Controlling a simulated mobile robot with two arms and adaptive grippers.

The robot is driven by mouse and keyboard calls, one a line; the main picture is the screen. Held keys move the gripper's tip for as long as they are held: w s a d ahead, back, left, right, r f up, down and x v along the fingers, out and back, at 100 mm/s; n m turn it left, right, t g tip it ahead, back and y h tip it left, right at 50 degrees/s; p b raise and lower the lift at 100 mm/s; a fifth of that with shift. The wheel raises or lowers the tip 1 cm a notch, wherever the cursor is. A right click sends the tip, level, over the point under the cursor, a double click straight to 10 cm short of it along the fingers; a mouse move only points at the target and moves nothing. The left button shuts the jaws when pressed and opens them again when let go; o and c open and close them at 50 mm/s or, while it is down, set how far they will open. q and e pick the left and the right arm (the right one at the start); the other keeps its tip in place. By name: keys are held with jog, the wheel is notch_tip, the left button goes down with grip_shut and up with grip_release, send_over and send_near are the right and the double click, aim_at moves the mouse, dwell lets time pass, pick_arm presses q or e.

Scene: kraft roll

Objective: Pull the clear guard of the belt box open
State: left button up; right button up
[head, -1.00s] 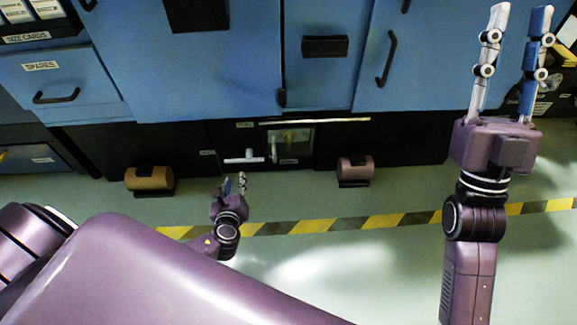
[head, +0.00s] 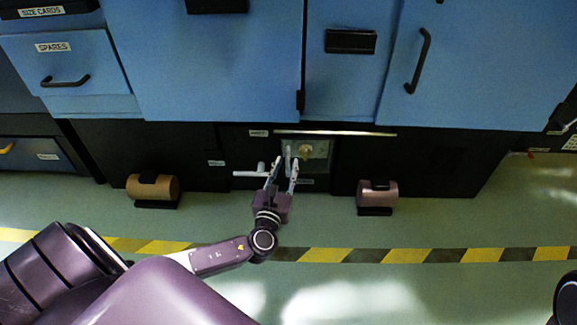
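The belt box shows as a small recess with a clear guard (head: 318,148) in the low black plinth under the blue cabinets. A tan round part shows behind the guard. A pale T-shaped handle (head: 246,174) sticks out just left of it. My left gripper (head: 282,166) is in front of the guard's left part, with its two fingers apart and pointing at the box. I cannot tell whether a fingertip touches the guard or the handle. The fingers hide part of both. My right gripper is out of view; only a piece of my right arm shows at the lower right edge.
A brown roll (head: 152,187) on a black stand is on the floor to the left, and a mauve roll (head: 377,195) to the right. A long pale bar (head: 350,134) runs above the guard. Yellow-black tape (head: 400,255) crosses the open green floor.

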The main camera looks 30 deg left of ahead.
aim_at(306, 158)
pick_arm(q)
jog(key=shift+b+x, duration=0.35)
jog(key=shift+x, duration=0.95)
grip_shut()
